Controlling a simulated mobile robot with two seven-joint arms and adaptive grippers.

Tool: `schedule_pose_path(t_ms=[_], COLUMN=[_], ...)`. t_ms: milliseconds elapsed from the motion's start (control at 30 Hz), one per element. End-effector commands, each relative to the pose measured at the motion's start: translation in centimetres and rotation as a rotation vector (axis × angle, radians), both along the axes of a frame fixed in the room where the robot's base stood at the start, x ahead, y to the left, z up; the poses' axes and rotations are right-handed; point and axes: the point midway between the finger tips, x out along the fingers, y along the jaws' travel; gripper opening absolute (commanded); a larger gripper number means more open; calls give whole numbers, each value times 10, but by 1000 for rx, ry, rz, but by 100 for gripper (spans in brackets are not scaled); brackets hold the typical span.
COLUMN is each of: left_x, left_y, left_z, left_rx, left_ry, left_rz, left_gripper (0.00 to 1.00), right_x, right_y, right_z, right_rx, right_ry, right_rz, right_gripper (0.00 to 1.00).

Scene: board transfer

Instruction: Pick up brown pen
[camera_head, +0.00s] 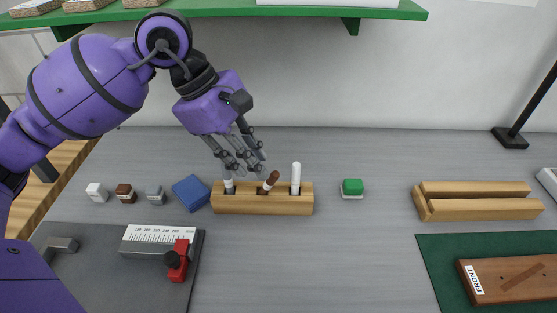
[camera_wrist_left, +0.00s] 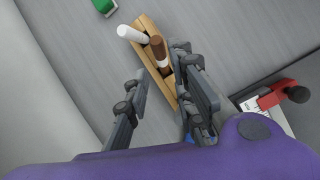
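The brown pen (camera_head: 271,180) stands tilted in the middle slot of a wooden pen holder (camera_head: 290,205). A white pen (camera_head: 296,176) stands at the holder's right end, and another pale pen (camera_head: 228,186) at its left end. My left gripper (camera_head: 246,168) is open just above and behind the holder, close to the brown pen. In the left wrist view the brown pen (camera_wrist_left: 158,48) shows ahead of the open left fingers (camera_wrist_left: 172,98), nearer the right finger, with nothing seen gripped. My right gripper is not in view.
A blue block (camera_head: 191,193) lies left of the holder, with several small blocks beyond it. A green block (camera_head: 352,188) sits to the right. A grey board with a red clamp (camera_head: 178,260) is front left. A green shelf (camera_head: 220,10) hangs above. The front middle is clear.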

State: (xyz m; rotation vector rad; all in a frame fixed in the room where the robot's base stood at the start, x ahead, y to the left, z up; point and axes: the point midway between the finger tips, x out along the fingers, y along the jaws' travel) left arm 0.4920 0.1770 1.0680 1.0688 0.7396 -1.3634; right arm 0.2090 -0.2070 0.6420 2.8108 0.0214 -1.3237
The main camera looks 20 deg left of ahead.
Motion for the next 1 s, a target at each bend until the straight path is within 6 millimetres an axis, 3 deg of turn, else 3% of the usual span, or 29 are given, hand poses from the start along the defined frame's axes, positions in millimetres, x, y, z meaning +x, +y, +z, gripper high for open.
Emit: schedule_pose_path(t_ms=[367,633,900,1000], left_x=[4,10,11,11], left_y=[-16,-31,-33,-33], left_z=[-31,-65,-70,-70], left_rx=[-3,-2,0,0], left_ry=[3,0,0,0], left_rz=[0,0,0,0], left_gripper=[23,23,23,13], right_x=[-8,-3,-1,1], right_y=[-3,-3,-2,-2], right_z=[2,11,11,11], right_rx=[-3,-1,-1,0], right_ry=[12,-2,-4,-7], right_rz=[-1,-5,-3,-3], right_gripper=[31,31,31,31])
